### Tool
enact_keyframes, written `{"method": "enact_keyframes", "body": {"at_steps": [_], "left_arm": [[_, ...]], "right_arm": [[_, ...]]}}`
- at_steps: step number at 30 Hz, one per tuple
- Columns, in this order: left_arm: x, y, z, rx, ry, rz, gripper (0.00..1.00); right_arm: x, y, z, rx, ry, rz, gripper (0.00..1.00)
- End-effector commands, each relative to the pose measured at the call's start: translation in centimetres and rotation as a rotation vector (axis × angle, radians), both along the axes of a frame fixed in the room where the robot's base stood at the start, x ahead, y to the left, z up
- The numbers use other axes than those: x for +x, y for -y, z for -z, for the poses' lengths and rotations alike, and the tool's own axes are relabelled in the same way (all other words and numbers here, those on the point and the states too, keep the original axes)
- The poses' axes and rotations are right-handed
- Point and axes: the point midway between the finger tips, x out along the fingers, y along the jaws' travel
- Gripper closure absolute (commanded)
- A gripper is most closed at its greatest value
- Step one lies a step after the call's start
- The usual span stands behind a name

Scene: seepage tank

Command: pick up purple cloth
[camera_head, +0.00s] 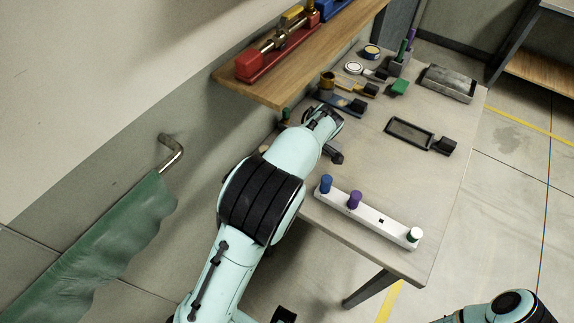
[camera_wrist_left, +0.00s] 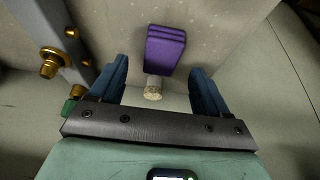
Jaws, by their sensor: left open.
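The purple cloth (camera_wrist_left: 165,48) shows in the left wrist view as a small folded block against a pale speckled surface, ahead of my left gripper (camera_wrist_left: 159,68). The two blue fingers are open, one to each side of the cloth's near end, with nothing between them. A short whitish cylinder (camera_wrist_left: 153,87) sits just below the cloth, nearer the palm. In the head view my left gripper (camera_head: 322,115) is over the table's left edge below the wooden shelf, mostly hidden by my arm. I cannot pick out the cloth there.
The wooden shelf (camera_head: 265,92) overhangs the table's left side. Brass fittings (camera_wrist_left: 53,62) stand left of the fingers.

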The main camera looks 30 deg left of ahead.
Motion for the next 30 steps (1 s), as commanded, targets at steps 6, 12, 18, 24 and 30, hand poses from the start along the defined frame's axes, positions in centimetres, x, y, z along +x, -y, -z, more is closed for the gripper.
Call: {"method": "enact_keyframes", "body": {"at_steps": [6,12,18,24,30], "left_arm": [[-0.1,-1.1,2.7,0.000,-0.002,-0.001,0.23],[-0.1,-1.2,3.0,-0.001,0.000,0.000,0.23],[-0.1,-1.2,2.9,-0.001,0.000,0.000,0.62],[-0.1,-1.2,2.9,-0.001,0.000,0.000,0.88],[-0.1,-1.0,2.8,-0.001,0.000,0.000,0.88]], "right_arm": [[-0.1,0.0,0.2,0.000,-0.001,0.000,0.17],[-0.1,0.0,0.2,0.000,-0.001,0.000,0.17],[-0.1,0.0,0.2,0.000,-0.001,0.000,0.17],[-0.1,0.0,0.2,0.000,-0.001,0.000,0.17],[-0.1,0.0,0.2,0.000,-0.001,0.000,0.17]]}}
